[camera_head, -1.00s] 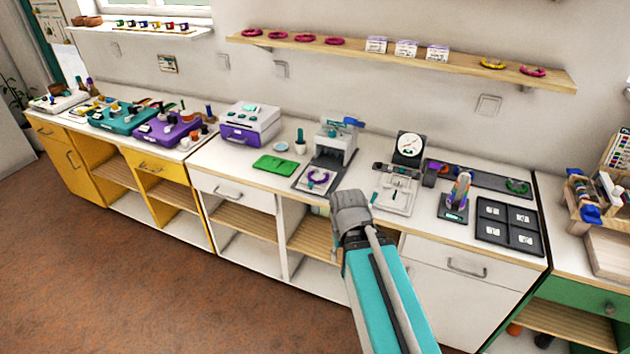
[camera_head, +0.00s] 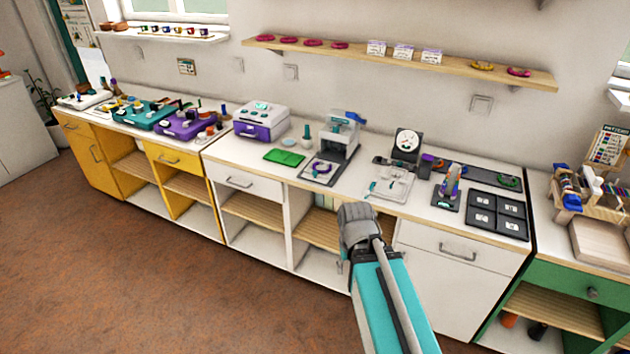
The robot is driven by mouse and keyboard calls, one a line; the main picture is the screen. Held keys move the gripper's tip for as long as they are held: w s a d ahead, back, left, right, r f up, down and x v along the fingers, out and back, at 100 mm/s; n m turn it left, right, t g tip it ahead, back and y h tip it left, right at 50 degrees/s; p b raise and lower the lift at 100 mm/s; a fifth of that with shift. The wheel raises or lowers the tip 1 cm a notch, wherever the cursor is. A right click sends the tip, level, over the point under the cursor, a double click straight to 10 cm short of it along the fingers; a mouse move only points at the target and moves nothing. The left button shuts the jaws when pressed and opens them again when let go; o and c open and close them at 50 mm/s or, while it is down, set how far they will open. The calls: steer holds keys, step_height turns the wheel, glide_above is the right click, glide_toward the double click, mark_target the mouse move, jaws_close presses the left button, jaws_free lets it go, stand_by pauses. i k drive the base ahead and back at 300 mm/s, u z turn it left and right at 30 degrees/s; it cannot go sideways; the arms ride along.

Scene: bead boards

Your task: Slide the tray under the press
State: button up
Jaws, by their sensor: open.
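The press (camera_head: 350,146) is a white and grey machine with a teal part and a blue handle, standing on the white counter. A small pale tray (camera_head: 309,174) with a purple horseshoe-shaped piece (camera_head: 322,169) lies on the dark base in front of the press opening. Whether its back edge reaches under the press head is too small to tell. My gripper (camera_head: 357,212) is the grey end of my teal arm, seen from behind, in front of the counter and right of the tray. It is apart from the tray. Its fingertips are hard to make out.
A green mat (camera_head: 284,157) and a purple-and-white box machine (camera_head: 262,121) stand left of the press. A white scale-like tray (camera_head: 389,186), a dial gauge (camera_head: 407,144) and a black compartment tray (camera_head: 498,214) stand to the right. Open brown floor (camera_head: 190,290) lies left of my arm.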

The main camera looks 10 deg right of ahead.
mark_target(309, 173)
steer(key=u, duration=0.05)
steer(key=k, duration=0.2)
steer(key=z, duration=0.1)
steer(key=i, duration=1.1)
steer(key=z, duration=0.4)
